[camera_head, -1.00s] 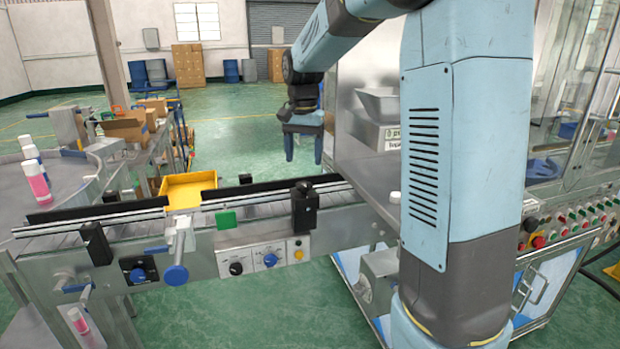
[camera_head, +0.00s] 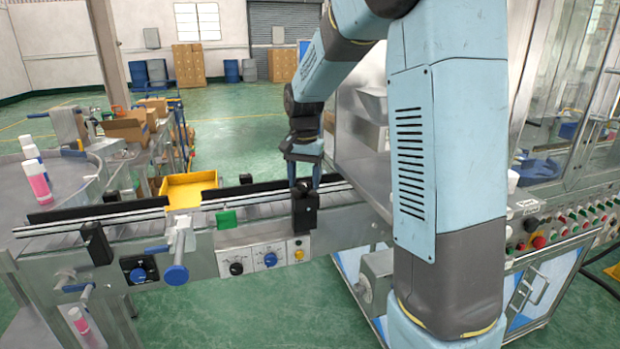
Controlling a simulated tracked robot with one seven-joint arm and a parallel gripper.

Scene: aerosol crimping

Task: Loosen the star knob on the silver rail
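The silver rail (camera_head: 255,200) runs along the front of the conveyor. A black clamp block (camera_head: 304,212) sits on it towards the right, with a dark star knob (camera_head: 304,186) on top. My gripper (camera_head: 304,186) points down over this block. Its two fingers are apart, one on the left and one on the right of the knob. Whether they touch the knob is too small to tell. Another black block (camera_head: 97,244) stands on the rail at the left, and a blue knob (camera_head: 175,274) is on a bracket in front.
A yellow bin (camera_head: 188,190) sits behind the conveyor. A control panel (camera_head: 263,258) is on the conveyor's front below the rail. A glass-sided machine (camera_head: 560,110) stands at the right. Pink and white cans (camera_head: 38,182) stand on the round table at the left.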

